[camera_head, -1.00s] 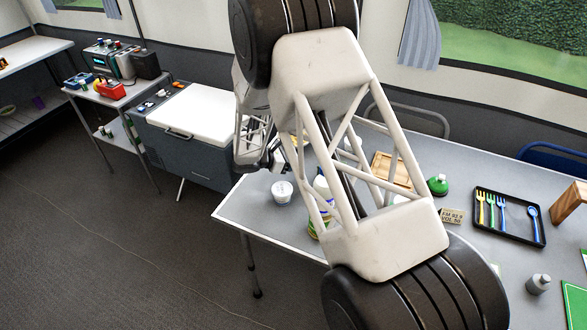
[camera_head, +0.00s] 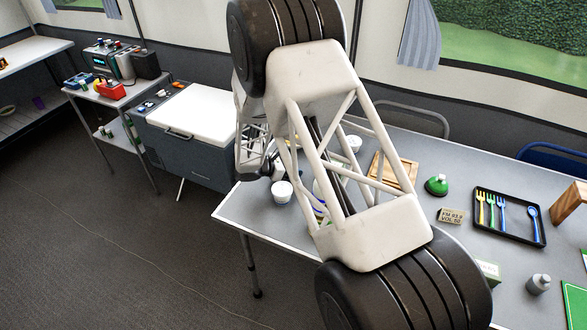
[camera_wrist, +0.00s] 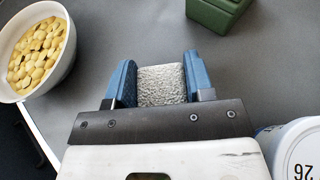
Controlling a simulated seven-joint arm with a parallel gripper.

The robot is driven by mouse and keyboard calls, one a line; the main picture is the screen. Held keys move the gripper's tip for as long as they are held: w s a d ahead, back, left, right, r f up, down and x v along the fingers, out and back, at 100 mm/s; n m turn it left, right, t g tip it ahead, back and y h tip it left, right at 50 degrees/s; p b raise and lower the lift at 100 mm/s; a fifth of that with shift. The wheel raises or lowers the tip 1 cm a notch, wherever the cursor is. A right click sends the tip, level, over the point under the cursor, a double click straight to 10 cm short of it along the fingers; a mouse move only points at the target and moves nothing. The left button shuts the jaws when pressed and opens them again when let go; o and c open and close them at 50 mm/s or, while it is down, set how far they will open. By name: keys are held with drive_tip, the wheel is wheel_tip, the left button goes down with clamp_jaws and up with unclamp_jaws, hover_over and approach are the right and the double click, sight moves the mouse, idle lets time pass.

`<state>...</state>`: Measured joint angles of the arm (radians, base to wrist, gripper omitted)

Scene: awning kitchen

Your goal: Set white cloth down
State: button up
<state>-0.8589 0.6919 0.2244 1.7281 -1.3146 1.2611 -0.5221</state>
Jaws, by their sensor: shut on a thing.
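In the wrist view the white cloth (camera_wrist: 161,85) is a small, rough-textured, folded block. It sits between the two blue fingers of my gripper (camera_wrist: 160,84), which is shut on it. The grey table top (camera_wrist: 120,30) shows around and beyond it. I cannot tell whether the cloth touches the table. In the head view my arm crosses the table (camera_head: 232,206), and the gripper and cloth are hidden or too small to make out there.
In the wrist view a white bowl of yellow pieces (camera_wrist: 38,50) is at the left, a green box (camera_wrist: 216,12) at the top, and a white container (camera_wrist: 294,150) at lower right.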

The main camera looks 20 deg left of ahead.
drive_tip(key=shift+f, duration=0.1)
drive_tip(key=o, duration=0.9)
drive_tip(key=v, duration=1.2)
drive_tip(key=shift+d, duration=0.1)
idle(0.5)
